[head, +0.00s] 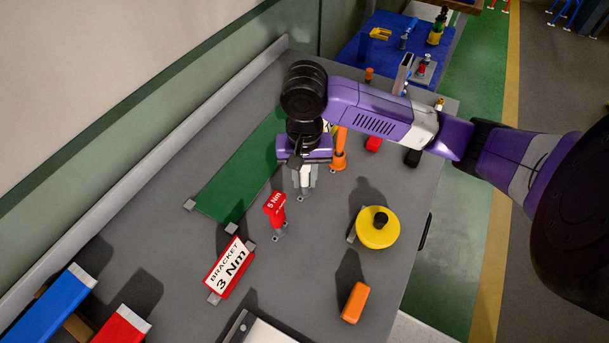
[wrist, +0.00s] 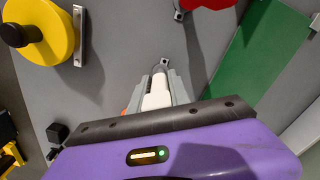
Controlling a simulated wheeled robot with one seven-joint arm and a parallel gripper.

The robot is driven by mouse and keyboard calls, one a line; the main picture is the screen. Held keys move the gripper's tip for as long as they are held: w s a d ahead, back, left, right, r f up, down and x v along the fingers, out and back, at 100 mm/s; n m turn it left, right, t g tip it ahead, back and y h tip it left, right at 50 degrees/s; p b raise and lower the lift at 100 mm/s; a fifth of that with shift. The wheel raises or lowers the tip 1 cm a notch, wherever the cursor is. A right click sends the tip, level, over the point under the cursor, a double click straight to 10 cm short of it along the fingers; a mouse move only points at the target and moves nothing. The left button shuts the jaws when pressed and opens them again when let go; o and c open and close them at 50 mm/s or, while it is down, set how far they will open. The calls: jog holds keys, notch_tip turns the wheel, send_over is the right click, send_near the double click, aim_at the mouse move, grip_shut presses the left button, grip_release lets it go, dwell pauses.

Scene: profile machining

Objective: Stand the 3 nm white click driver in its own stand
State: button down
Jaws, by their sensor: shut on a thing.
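The white click driver (head: 305,176) is upright between the fingers of my gripper (head: 302,180), which is shut on it. In the wrist view the white driver (wrist: 157,93) shows between the two grey fingers (wrist: 160,90). A small grey stand (head: 302,198) is on the bench just below the driver; its ring (wrist: 163,65) shows just past the driver in the wrist view. I cannot tell whether the driver's shaft is inside it. My gripper hides the driver's upper part.
A red 5 Nm driver (head: 275,208) stands close in front, an orange driver (head: 339,150) close behind to the right. A red "BRACKET 3 Nm" sign (head: 229,267), a yellow round thing (head: 377,230) and an orange block (head: 355,303) are nearby. A green mat (head: 236,177) lies left.

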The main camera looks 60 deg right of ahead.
aim_at(305, 169)
dwell(0.3)
jog(key=c, duration=1.1)
grip_release()
jog(key=shift+c, duration=0.2)
notch_tip(305, 169, up, 8)
jog(key=shift+f, duration=0.1)
jog(key=shift+s+a, duration=0.1)
